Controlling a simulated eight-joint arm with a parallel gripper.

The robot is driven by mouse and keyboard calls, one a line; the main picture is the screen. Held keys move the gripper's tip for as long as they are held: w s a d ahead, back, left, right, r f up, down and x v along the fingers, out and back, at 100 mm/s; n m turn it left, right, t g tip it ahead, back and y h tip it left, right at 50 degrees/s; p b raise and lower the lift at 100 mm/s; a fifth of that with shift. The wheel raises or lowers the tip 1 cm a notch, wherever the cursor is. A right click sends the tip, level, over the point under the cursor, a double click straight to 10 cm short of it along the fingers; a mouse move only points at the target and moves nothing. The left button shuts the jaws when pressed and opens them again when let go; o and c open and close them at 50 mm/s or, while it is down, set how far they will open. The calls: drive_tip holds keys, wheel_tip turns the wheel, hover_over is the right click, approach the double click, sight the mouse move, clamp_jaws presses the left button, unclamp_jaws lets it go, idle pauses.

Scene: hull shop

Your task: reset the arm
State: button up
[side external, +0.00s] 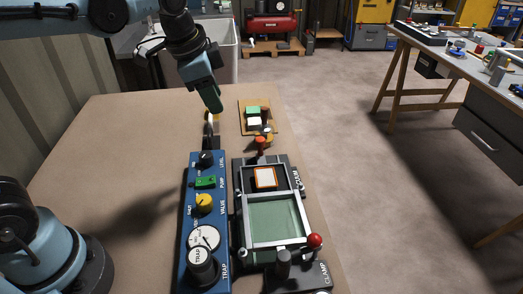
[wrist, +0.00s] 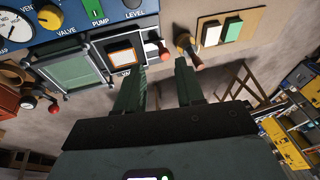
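My gripper (side external: 211,101) hangs over the bench, above the far end of a blue control panel (side external: 207,271). In the wrist view my gripper (wrist: 160,80) has its two dark fingers apart, with nothing seen between them.
Right of the panel is a clamp frame (side external: 249,244) with a red-ball lever (side external: 315,240) and an orange-edged white piece (side external: 265,177). Behind it lies a board with green (side external: 253,109) and white (side external: 254,122) blocks. The bench's left side (side external: 120,135) is clear.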

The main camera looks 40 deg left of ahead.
drive_tip(key=s+a+f+n+t, duration=0.2)
drive_tip(key=s+f+n, duration=0.3)
drive_tip(key=s+n, duration=0.3)
drive_tip(key=shift+s+a+f+t, duration=0.25)
drive_tip(key=shift+s+t, duration=0.2)
drive_tip(key=shift+t, duration=0.25)
idle(0.8)
